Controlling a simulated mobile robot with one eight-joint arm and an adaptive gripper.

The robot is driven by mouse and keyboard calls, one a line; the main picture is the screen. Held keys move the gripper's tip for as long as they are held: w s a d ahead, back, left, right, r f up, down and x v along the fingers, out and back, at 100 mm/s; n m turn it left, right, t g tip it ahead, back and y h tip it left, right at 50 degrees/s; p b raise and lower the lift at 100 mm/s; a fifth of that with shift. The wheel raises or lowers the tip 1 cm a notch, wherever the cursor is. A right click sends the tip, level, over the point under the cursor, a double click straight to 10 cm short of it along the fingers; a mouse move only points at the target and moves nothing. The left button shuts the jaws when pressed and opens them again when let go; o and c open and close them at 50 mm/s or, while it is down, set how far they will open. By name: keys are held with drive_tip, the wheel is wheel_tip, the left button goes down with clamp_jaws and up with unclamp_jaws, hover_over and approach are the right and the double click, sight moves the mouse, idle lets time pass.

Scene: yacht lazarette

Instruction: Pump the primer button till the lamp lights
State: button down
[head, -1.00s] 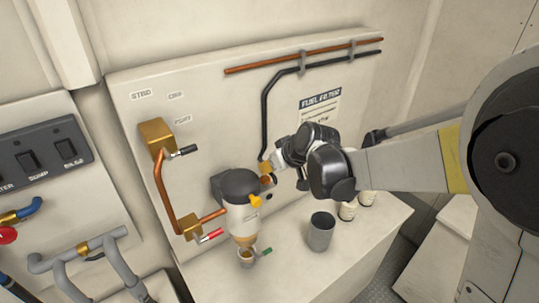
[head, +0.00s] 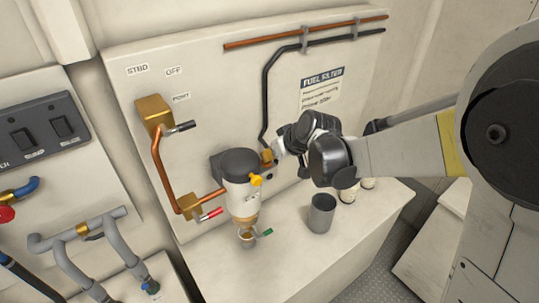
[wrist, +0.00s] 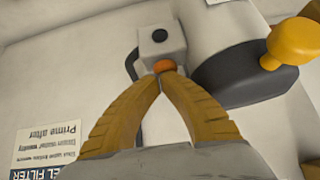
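In the wrist view, a small pale box (wrist: 162,42) carries an orange round button (wrist: 164,66) and a dark round spot (wrist: 159,36), which may be the lamp and shows no light. My gripper (wrist: 163,76) has its two tan ridged fingers brought together at the tips, right at the button's edge. They partly cover the button, and I cannot tell whether they press it. In the head view, my gripper (head: 268,158) is just right of the dark-topped fuel filter (head: 236,163), by the wall panel.
A yellow knob (head: 256,180) sticks out of the filter head, close beside my fingers. A grey cup (head: 320,213) and pale bottles stand on the ledge. A black pipe (head: 265,100) runs above. A red-handled valve (head: 210,214) is at the left.

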wheel_tip(320, 180, up, 5)
drive_tip(key=p, duration=0.3)
drive_tip(key=v, duration=0.9)
drive_tip(key=shift+s+d, duration=0.15)
drive_tip(key=shift+f, duration=0.15)
drive_tip(key=r+p, duration=0.1)
drive_tip(key=p, duration=0.3)
drive_tip(key=shift+s+d+r+y, duration=0.2)
drive_tip(key=shift+d+r+y, duration=0.1)
drive_tip(key=shift+d+r, duration=0.1)
drive_tip(key=shift+d, duration=0.1)
drive_tip(key=shift+f, duration=0.1)
